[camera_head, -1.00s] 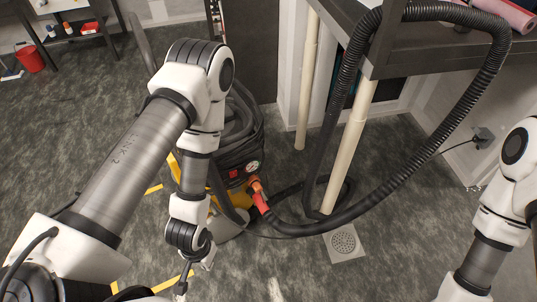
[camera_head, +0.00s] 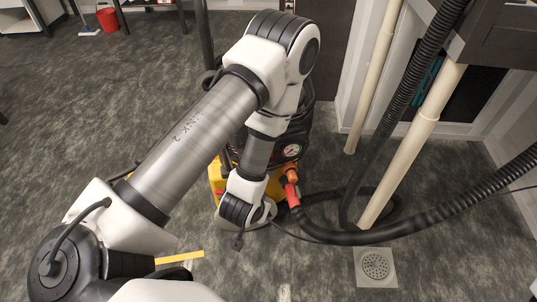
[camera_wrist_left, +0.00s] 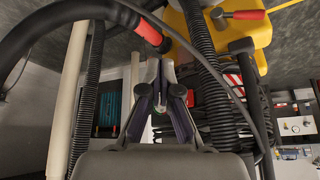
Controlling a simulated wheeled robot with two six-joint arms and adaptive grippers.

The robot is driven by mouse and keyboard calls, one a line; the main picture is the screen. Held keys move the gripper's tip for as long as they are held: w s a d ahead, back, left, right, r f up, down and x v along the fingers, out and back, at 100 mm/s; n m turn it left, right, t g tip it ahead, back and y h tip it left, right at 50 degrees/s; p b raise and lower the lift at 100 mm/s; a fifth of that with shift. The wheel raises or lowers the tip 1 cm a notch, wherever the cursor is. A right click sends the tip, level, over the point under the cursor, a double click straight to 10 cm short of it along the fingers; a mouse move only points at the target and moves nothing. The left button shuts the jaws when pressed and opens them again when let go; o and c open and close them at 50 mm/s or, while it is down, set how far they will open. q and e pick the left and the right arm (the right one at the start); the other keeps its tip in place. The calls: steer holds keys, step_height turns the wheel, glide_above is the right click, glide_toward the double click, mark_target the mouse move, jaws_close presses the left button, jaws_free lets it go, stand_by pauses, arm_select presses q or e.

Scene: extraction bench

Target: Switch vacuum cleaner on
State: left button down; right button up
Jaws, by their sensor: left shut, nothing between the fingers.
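The vacuum cleaner, with a black drum (camera_head: 297,122) and a yellow base (camera_head: 214,178), stands on the floor beyond my left arm, which covers much of it. A round gauge (camera_head: 292,151) shows on its front, with an orange-red hose connector (camera_head: 292,192) below. I cannot make out the switch clearly. In the left wrist view, my left gripper (camera_wrist_left: 160,72) is shut and empty, close to the vacuum. The yellow base (camera_wrist_left: 255,32) and red hose end (camera_wrist_left: 150,33) appear beyond its tips there. The fingertips are hidden in the head view. My right gripper is out of view.
A black ribbed hose (camera_head: 440,215) loops from the vacuum to the right. A red bucket (camera_head: 108,18) is far left. Open carpet lies on the left.

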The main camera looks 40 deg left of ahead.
arm_select(q)
steer(key=w+a+f+t+y+b, duration=0.1)
steer(key=w+f+t+b, duration=0.1)
steer(key=w+b, duration=0.3)
steer(key=w+a+f+n+t+y+b, duration=0.1)
steer(key=w+t+b, duration=0.3)
steer(key=b, duration=0.4)
steer(key=shift+w+a+f+y, duration=0.2)
steer(key=shift+w+f+y, duration=0.1)
steer(key=shift+w+f, duration=0.55)
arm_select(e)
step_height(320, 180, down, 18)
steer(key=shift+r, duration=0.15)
arm_select(q)
steer(key=w+a+r+p, duration=0.1)
steer(key=w+a+p, duration=0.1)
steer(key=w+a, duration=0.3)
steer(key=shift+w+a, duration=0.4)
steer(key=shift+a, duration=0.3)
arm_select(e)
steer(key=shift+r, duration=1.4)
arm_select(q)
steer(key=shift+r, duration=0.1)
steer(key=shift+p, duration=0.35)
